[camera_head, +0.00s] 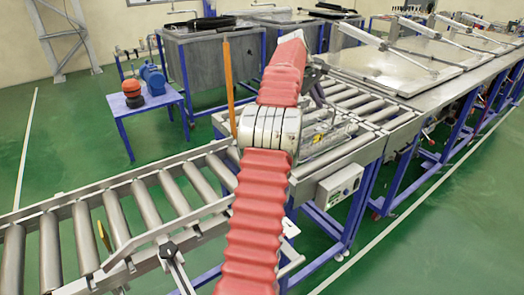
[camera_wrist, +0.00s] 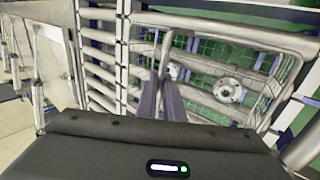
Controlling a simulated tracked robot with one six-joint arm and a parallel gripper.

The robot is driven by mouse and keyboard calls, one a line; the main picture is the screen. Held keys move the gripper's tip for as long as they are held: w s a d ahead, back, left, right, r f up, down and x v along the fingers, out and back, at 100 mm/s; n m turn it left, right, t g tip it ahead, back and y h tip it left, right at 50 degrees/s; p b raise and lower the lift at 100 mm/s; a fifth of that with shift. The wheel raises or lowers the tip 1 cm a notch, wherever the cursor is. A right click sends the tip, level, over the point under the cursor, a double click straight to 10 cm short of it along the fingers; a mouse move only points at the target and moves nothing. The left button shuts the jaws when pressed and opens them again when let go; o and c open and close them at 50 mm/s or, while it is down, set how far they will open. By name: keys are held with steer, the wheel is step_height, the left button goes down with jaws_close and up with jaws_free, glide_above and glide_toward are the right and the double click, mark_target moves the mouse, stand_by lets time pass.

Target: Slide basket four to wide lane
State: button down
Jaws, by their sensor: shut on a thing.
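A wire-mesh basket (camera_wrist: 255,45) with a thick metal rim fills the right half of the wrist view. It holds round metal flange-like parts (camera_wrist: 228,90). In the head view the basket (camera_head: 318,137) shows only in part on the roller conveyor, just right of my arm, which hides the rest. My gripper (camera_wrist: 163,80) has its two dark fingers close together at the near left part of the basket, shut on a thin metal bar of it. Any number on the basket cannot be read.
Rollers (camera_wrist: 100,55) lie left of the basket. A roller lane (camera_head: 120,215) with side rails runs to the lower left. Lidded tanks (camera_head: 400,60) line the right, and open tanks (camera_head: 215,70) stand behind. A blue table (camera_head: 150,105) with a motor stands left.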

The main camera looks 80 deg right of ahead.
steer(key=shift+s+d+r, duration=0.15)
steer(key=shift+s+d, duration=1.1)
steer(key=shift+d, duration=0.1)
steer(key=c, duration=1.8)
jaws_free()
steer(key=v, duration=1.3)
steer(key=shift+w+a+r, duration=0.15)
steer(key=shift+w+a, duration=0.05)
steer(key=shift+w, duration=0.05)
